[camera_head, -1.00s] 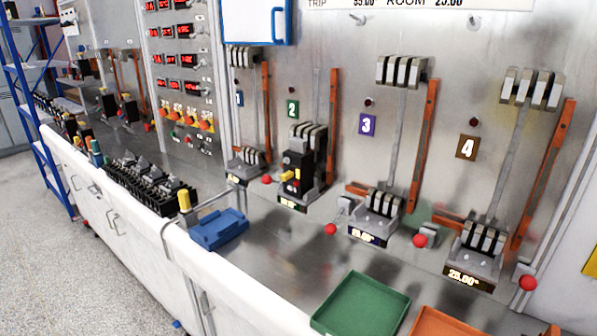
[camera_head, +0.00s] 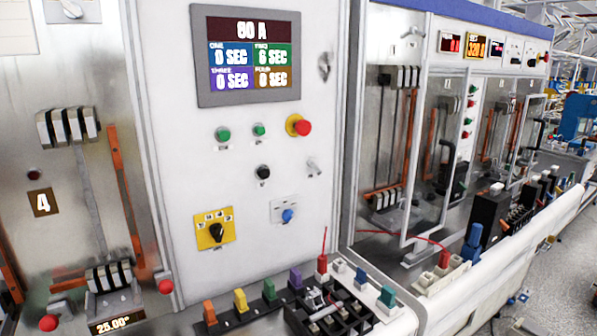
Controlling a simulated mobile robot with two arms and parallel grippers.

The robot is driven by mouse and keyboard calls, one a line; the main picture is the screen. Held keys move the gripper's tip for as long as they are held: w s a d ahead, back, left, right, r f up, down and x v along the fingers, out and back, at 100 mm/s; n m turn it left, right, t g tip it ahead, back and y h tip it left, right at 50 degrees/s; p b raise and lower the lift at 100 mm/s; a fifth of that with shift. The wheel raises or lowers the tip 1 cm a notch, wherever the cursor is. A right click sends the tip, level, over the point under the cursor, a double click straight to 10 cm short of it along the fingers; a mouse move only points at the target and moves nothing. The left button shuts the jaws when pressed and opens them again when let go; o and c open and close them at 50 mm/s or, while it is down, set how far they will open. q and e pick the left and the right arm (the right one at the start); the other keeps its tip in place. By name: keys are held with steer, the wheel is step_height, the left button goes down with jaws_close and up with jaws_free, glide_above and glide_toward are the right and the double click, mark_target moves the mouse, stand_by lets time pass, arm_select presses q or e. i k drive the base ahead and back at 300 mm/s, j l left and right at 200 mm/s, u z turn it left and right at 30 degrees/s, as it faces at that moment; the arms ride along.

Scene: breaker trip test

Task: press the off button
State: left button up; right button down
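The control panel (camera_head: 250,270) stands upright in the middle of the view, its white face toward me. Below its display are two green buttons, the left one (camera_head: 223,134) and a smaller one (camera_head: 259,130). To their right is a red mushroom button (camera_head: 303,127) on a yellow ring. A black round control (camera_head: 263,172) sits below the green ones. The small labels under these controls are too blurred to read, so I cannot tell which is marked off. Neither of my grippers is in view.
A yellow-plated rotary switch (camera_head: 216,232) and a blue knob (camera_head: 288,215) sit lower. Coloured plugs and a black tray (camera_head: 330,318) line the bench edge. Station 4 (camera_head: 42,203) stands left, glazed bays right.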

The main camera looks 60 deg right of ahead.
mark_target(264, 173)
steer(key=z, duration=1.7)
